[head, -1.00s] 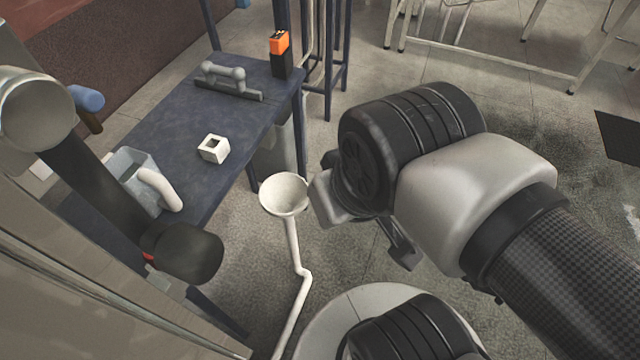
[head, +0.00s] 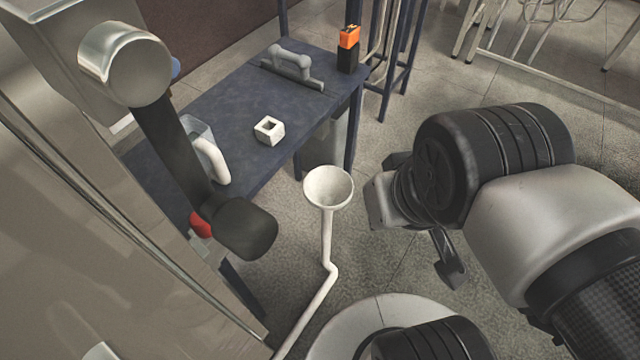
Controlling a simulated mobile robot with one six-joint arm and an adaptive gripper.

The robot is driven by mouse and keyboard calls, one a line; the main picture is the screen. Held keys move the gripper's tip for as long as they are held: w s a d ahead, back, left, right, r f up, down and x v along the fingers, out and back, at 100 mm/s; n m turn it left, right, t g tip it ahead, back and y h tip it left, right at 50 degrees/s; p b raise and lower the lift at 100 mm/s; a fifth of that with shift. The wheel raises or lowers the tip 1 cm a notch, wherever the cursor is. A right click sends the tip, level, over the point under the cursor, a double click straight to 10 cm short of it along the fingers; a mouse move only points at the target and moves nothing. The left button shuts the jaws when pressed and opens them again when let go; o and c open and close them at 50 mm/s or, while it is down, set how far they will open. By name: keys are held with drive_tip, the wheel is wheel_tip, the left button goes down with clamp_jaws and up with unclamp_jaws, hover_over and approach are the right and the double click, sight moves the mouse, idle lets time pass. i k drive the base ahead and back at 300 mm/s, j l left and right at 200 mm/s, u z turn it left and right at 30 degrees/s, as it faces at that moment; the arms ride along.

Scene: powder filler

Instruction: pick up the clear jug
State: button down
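The clear jug (head: 194,131) stands on the blue table, near its left end. Its thick white handle (head: 213,160) faces right. The machine's dark lever hides part of the jug. My gripper (head: 416,236) is off the table, well to the right of the jug, beyond the white bowl. Its fingers look spread apart, with nothing visible between them.
A dark lever (head: 182,140) with a black knob (head: 247,229) juts from the metal machine (head: 90,190). A white bowl (head: 328,187) on a bent pipe stands before the table (head: 220,102). The table holds a white square block (head: 269,130), grey handled tool (head: 291,68) and orange-black item (head: 348,50).

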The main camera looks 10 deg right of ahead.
sight(201, 136)
drive_tip(key=i+l+u, duration=0.15)
drive_tip(key=u, duration=0.2)
drive_tip(key=i+l+u, duration=0.15)
drive_tip(key=u, duration=0.25)
drive_tip(key=l+u, duration=0.35)
drive_tip(key=i+l, duration=0.1)
drive_tip(key=l, duration=0.2)
drive_tip(key=i+l+u, duration=0.1)
drive_tip(key=l, duration=0.25)
drive_tip(key=i+l, duration=0.1)
drive_tip(key=l, duration=0.2)
drive_tip(key=i+l, duration=0.1)
drive_tip(key=l, duration=0.25)
drive_tip(key=u, duration=0.05)
